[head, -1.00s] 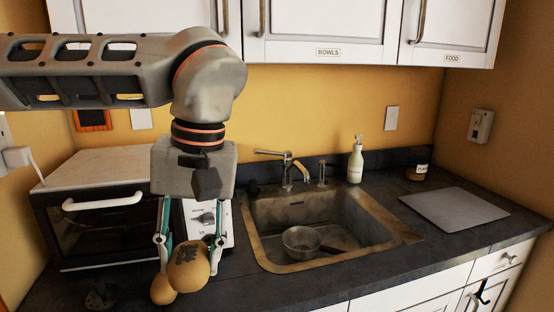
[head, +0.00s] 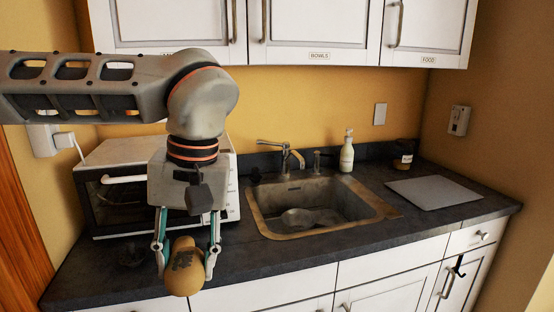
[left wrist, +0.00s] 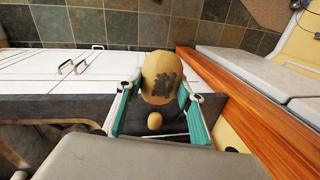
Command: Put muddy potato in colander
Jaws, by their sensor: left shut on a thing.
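My left gripper (head: 186,264) is shut on a large tan potato with a dark muddy patch (head: 183,272). It holds the potato over the front of the counter, left of the sink. In the left wrist view the muddy potato (left wrist: 162,78) sits between the teal-lined fingers. A smaller clean-looking potato (left wrist: 155,121) shows beyond it on the dark counter; in the head view it is hidden. The metal colander (head: 297,217) is inside the sink (head: 262,222), to the right of my gripper. My right gripper is not in view.
A white oven (head: 110,200) stands on the counter behind my left arm. A tap (head: 288,156), a soap bottle (head: 347,152) and a dark jar (head: 403,155) line the back. A grey board (head: 433,192) lies at right. The counter front by the sink is clear.

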